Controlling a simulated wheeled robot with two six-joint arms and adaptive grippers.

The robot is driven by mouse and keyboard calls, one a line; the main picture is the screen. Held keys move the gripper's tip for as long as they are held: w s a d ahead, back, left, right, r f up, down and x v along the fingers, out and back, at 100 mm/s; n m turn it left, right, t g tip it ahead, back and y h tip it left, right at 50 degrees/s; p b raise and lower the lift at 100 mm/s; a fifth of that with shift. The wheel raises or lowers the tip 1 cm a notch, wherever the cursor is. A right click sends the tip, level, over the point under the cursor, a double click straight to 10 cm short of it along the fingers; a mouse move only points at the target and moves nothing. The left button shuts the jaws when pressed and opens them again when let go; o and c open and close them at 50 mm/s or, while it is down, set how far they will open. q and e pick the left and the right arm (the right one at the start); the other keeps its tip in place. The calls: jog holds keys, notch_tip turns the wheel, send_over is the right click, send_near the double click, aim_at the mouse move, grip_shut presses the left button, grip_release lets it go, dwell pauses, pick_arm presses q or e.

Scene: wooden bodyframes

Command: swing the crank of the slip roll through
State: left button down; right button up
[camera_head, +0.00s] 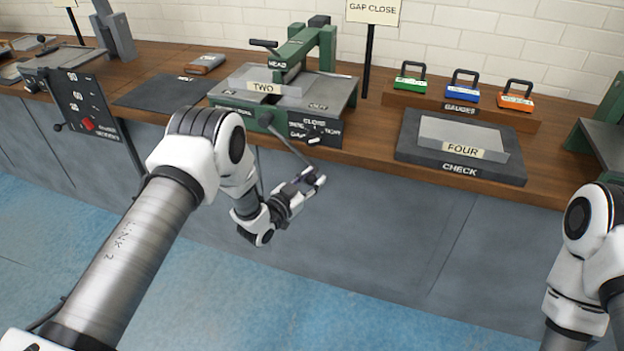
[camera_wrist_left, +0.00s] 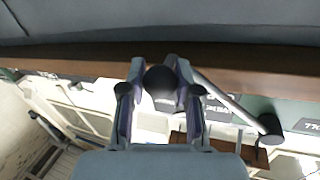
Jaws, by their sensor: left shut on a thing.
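A green machine (camera_head: 296,48) with a part marked HEAD stands on the wooden bench. Its crank (camera_head: 290,145) slants down and right from a hub at the machine's front, past the bench edge. My left gripper (camera_head: 314,180) is at the crank's lower end. In the left wrist view, its fingers (camera_wrist_left: 160,92) are shut on a dark round knob (camera_wrist_left: 159,80). The crank's rod (camera_wrist_left: 225,97) runs from there to a hub (camera_wrist_left: 270,129) at the right. My right arm shows at the right edge, but its gripper is out of view.
A sheet marked TWO (camera_head: 262,82) lies on the machine. A grey CHECK block (camera_head: 415,150) bears a FOUR plate (camera_head: 462,135). Coloured gauges (camera_head: 465,85) stand behind it. A black panel (camera_head: 88,112) with a red knob is at the left. Floor before the bench is clear.

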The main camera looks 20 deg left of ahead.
pick_arm(q)
jog(key=shift+f, duration=0.1)
jog(key=shift+a+f+m+g+y, duration=0.6)
jog(key=shift+a+f+m, duration=1.3)
jog(key=shift+a, duration=1.8)
jog(key=shift+a+f+m+g+y, duration=0.6)
jog(key=shift+a+f+m, duration=0.75)
jog(key=shift+a+m, duration=1.65)
jog(key=a+r+m+y+p, duration=0.2)
jog(key=a+r+m+p, duration=0.1)
jog(key=a, duration=0.5)
jog(key=w+a+r+m+y+p, duration=0.1)
jog(key=a+r+m+y+p, duration=0.1)
jog(key=a, duration=0.5)
jog(key=shift+a+r+m+p, duration=0.4)
jog(key=shift+r+p, duration=0.45)
jog(key=shift+p, duration=0.3)
jog(key=shift+w+r, duration=0.1)
jog(key=c, duration=0.8)
grip_release()
